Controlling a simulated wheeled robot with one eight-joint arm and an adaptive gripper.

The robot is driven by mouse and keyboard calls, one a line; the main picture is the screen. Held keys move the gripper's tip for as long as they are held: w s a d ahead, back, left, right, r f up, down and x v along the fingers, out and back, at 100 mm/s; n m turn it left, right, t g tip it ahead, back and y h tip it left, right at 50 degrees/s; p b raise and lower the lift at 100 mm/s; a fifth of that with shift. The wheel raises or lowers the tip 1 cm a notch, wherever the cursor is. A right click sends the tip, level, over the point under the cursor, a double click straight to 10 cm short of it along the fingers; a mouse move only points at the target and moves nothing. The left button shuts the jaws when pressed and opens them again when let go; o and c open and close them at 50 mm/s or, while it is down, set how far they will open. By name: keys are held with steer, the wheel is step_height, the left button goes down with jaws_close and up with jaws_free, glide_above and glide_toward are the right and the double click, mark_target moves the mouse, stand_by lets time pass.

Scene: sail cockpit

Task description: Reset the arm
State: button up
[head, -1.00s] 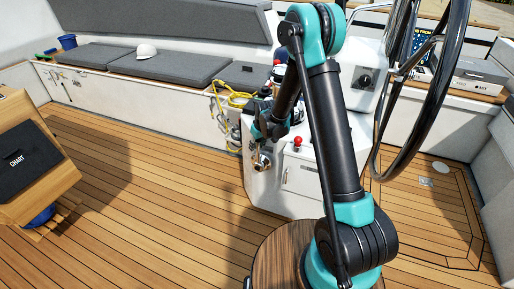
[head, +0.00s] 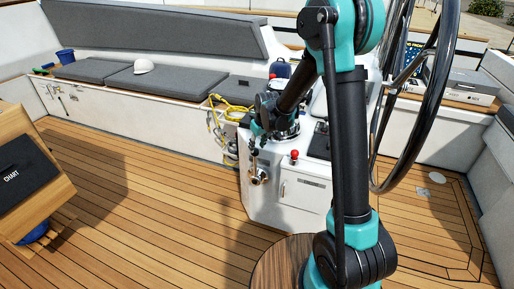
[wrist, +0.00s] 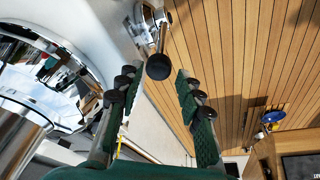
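My arm rises from its round wooden-topped base (head: 283,265) and bends down toward the white console. My gripper (wrist: 157,82) is open and empty in the wrist view, its green-padded fingers spread apart. A metal lever with a black knob (wrist: 158,67) shows beyond and between the fingertips; they do not close on it. In the head view the dark gripper (head: 256,138) hangs at the console's left side, just above the metal fitting (head: 259,174). Its fingers are too small there to judge.
The white console (head: 302,200) with a red knob (head: 294,154) and the steering wheel (head: 425,110) stand close to my arm. Yellow rope (head: 228,110) hangs by the bench. A chart box (head: 25,175) is at left. The wooden deck (head: 150,185) between is clear.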

steer(key=s+d+r+m, duration=0.2)
steer(key=s+d+r, duration=0.1)
steer(key=s+d, duration=0.3)
steer(key=s+d+r+m, duration=0.1)
steer(key=s+d+r, duration=0.2)
steer(key=s+d, duration=0.3)
steer(key=s+d+f+m, duration=0.1)
steer(key=s+d, duration=0.3)
steer(key=s, duration=0.4)
steer(key=s+d+f+m+t+h, duration=0.1)
steer(key=s+d+m, duration=0.2)
steer(key=s+d, duration=0.2)
steer(key=s, duration=0.3)
steer(key=shift+s+d+f+h, duration=0.15)
steer(key=shift+s+h, duration=0.15)
steer(key=shift+s, duration=0.1)
